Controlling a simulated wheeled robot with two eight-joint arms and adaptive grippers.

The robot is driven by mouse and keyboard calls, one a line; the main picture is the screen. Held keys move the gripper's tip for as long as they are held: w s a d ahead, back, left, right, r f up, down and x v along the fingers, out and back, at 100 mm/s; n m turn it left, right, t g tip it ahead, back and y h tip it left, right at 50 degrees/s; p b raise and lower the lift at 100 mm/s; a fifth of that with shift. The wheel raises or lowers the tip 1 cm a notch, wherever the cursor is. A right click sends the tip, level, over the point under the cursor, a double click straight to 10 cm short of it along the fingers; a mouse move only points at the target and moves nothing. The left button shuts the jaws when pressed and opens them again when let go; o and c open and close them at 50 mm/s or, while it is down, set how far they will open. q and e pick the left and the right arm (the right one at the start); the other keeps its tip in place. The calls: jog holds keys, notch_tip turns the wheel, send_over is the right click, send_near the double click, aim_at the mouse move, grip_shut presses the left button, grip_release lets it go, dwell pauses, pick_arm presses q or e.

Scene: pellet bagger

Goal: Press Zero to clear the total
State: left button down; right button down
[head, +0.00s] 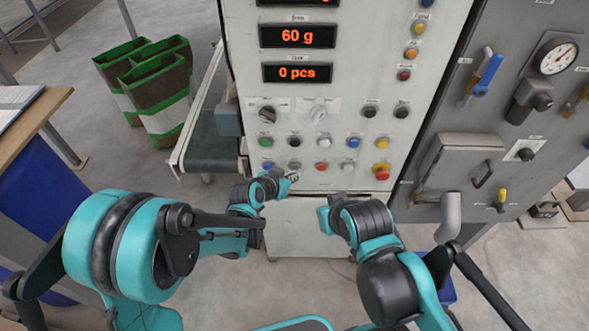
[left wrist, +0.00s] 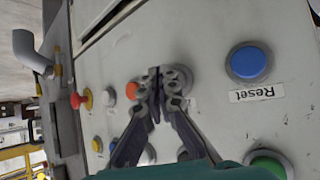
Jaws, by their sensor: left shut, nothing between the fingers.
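The grey control panel (head: 340,105) bears two rows of buttons and readouts. One readout shows 60 g (head: 297,36), another 0 pcs (head: 297,73). I cannot read a Zero label on any button. My left gripper (head: 292,177) is shut and empty at the bottom row, just below a grey button (head: 294,166). In the left wrist view its closed fingertips (left wrist: 158,75) lie between the blue Reset button (left wrist: 249,62) and an orange button (left wrist: 131,90), hiding the panel behind them. I cannot tell whether they touch it. My right arm is right of centre; its fingers are not discernible.
A red stop button (head: 381,170) sits at the bottom row's right end. A grey cabinet with a gauge (head: 556,58) stands right of the panel. A conveyor (head: 207,130) runs along the left, with green-and-brown bags (head: 160,85) beyond it.

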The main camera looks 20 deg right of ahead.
pick_arm(q)
jog(key=shift+s+a, duration=0.1)
jog(key=shift+s, duration=0.15)
jog(key=shift+s, duration=0.1)
jog(key=shift+s+a+b, duration=0.15)
jog(key=shift+s+a, duration=0.1)
jog(key=shift+s, duration=0.7)
jog(key=shift+s+a+b, duration=0.1)
jog(key=shift+s+a, duration=0.2)
jog(key=shift+s, duration=0.6)
jog(key=shift+s+a+b, duration=0.15)
jog(key=shift+s+a, duration=0.1)
jog(key=shift+s, duration=0.7)
jog(key=s+a+r+n+y, duration=0.2)
jog(key=s+a+r+n, duration=0.1)
jog(key=a, duration=0.7)
jog(key=s+a+r+n+y, duration=0.3)
jog(key=s+a, duration=0.3)
jog(key=a, duration=0.5)
jog(key=s+a+r+n+y, duration=0.2)
jog(key=s+a+r+n, duration=0.1)
jog(key=a, duration=0.7)
jog(key=shift+s+a+r+y, duration=0.25)
jog(key=shift+s+y, duration=0.15)
jog(key=shift+s, duration=0.5)
